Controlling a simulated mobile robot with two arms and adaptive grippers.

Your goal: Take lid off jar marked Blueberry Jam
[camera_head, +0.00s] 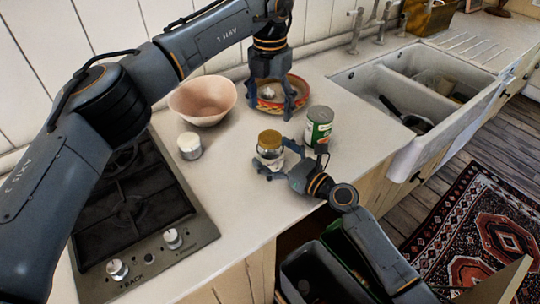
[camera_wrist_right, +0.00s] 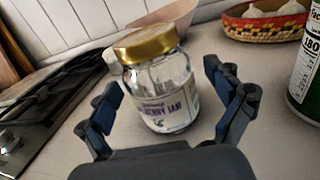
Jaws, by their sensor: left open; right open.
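The jar (camera_head: 270,157) with a gold lid (camera_head: 270,139) stands upright on the counter. In the right wrist view the jar (camera_wrist_right: 163,97) has a white label whose readable part says "...berry Jam", and the gold lid (camera_wrist_right: 147,44) sits on top. My right gripper (camera_head: 270,168) is open, low at the jar, with one finger on either side of it; in the right wrist view both fingers (camera_wrist_right: 165,105) look apart from the glass. My left gripper (camera_head: 275,108) is open, pointing down above a patterned bowl, behind the jar and away from the lid.
The red patterned bowl (camera_head: 301,83) holds pale items. A pink bowl (camera_head: 203,99), a small white-lidded jar (camera_head: 189,146) and a green can (camera_head: 319,126) stand near the jar. The stove (camera_head: 135,205) is left, the double sink (camera_head: 430,85) right. An open drawer with bins (camera_head: 312,272) is below.

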